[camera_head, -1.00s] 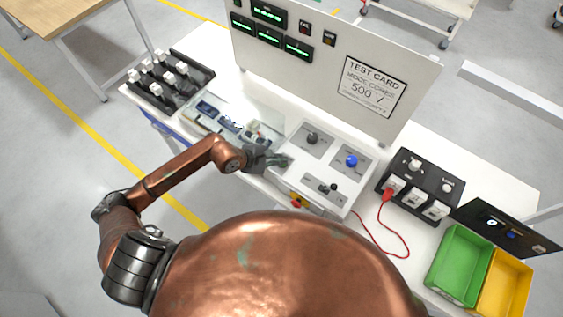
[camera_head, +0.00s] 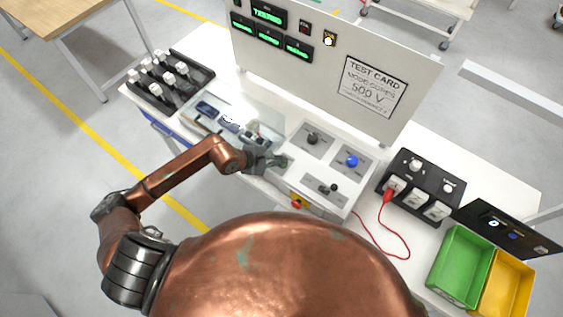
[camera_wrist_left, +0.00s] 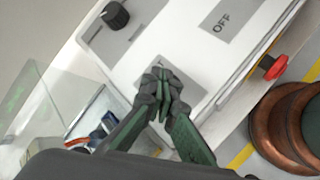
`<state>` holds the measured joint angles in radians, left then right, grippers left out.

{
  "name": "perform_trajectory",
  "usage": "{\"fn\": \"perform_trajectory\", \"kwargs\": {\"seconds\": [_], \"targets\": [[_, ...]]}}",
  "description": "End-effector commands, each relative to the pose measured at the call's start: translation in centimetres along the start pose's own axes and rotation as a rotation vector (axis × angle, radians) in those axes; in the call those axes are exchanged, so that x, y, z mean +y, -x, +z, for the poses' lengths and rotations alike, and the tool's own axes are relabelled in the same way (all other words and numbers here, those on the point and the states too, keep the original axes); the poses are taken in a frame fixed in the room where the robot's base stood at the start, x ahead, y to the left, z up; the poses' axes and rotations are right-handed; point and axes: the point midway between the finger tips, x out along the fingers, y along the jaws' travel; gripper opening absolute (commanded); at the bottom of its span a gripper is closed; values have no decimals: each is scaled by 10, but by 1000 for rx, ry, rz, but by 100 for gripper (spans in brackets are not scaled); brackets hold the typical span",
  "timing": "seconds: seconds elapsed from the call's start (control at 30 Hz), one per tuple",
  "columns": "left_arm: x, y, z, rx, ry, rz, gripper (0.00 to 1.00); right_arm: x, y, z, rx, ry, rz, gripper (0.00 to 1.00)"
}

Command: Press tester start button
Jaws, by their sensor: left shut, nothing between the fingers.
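The tester's white control box (camera_head: 300,172) stands on the bench, with a black knob (camera_head: 312,138), a blue knob (camera_head: 351,161) and a red button on yellow (camera_head: 298,203) at its front. My left gripper (camera_head: 281,161) is at the box's left part. In the left wrist view its shut fingertips (camera_wrist_left: 162,92) are over a grey label plate (camera_wrist_left: 183,72) whose lettering ends in "T". They hide the start button, and I cannot tell contact exactly. An "OFF" plate (camera_wrist_left: 226,20) is beside it. The tester's upper display (camera_head: 267,14) appears to read "TESTING".
A black socket block (camera_head: 420,185) with a red lead (camera_head: 388,215) is to the right. Green (camera_head: 458,265) and yellow (camera_head: 507,285) bins stand at the right end. A tray with parts (camera_head: 225,120) lies left of the box, beside a black rack (camera_head: 165,85).

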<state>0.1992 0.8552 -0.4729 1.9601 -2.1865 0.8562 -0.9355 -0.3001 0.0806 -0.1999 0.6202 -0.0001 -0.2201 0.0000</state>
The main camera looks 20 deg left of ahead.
Motion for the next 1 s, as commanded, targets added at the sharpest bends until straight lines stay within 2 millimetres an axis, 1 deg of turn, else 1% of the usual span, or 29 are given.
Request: {"fn": "perform_trajectory", "kwargs": {"seconds": [0.2,0.5,0.83,1.0], "targets": [[-2,-2,-2,1,0,-1,0,0,-3,0,0,0,0,47],[-2,-1,-2,2,0,-2,0,0,-2,0,0,0,0,47],[6,9,6,1,-1,-1,0,0,5,-1,1,0,0,47],[7,11,7,1,0,-1,0,0,6,-1,1,0,0,47]]}}
